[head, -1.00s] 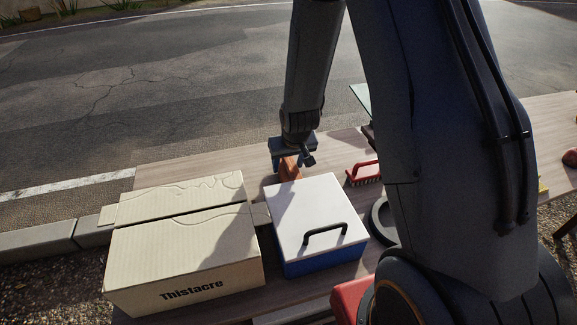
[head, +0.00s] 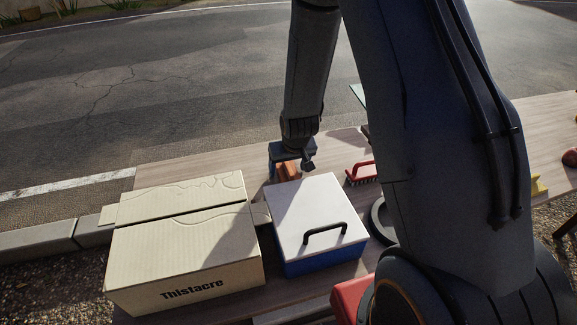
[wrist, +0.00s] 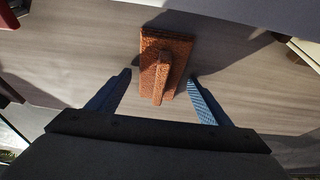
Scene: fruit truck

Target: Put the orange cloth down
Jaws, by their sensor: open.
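The orange cloth (wrist: 166,62) lies on the wooden table in the wrist view, folded flat with a raised ridge along its middle. In the head view the cloth (head: 288,170) shows just behind the white-lidded box, partly hidden by my gripper. My gripper (wrist: 158,84) is open, with its two blue fingers apart on either side of the near end of the cloth. No finger appears to touch it. In the head view my gripper (head: 285,168) is low over the table at the cloth.
A blue box with a white lid and black handle (head: 318,222) stands in front of the cloth. A cardboard box (head: 185,245) is to the left. A red brush (head: 362,172) lies to the right. Bare table (head: 225,160) shows left of my gripper.

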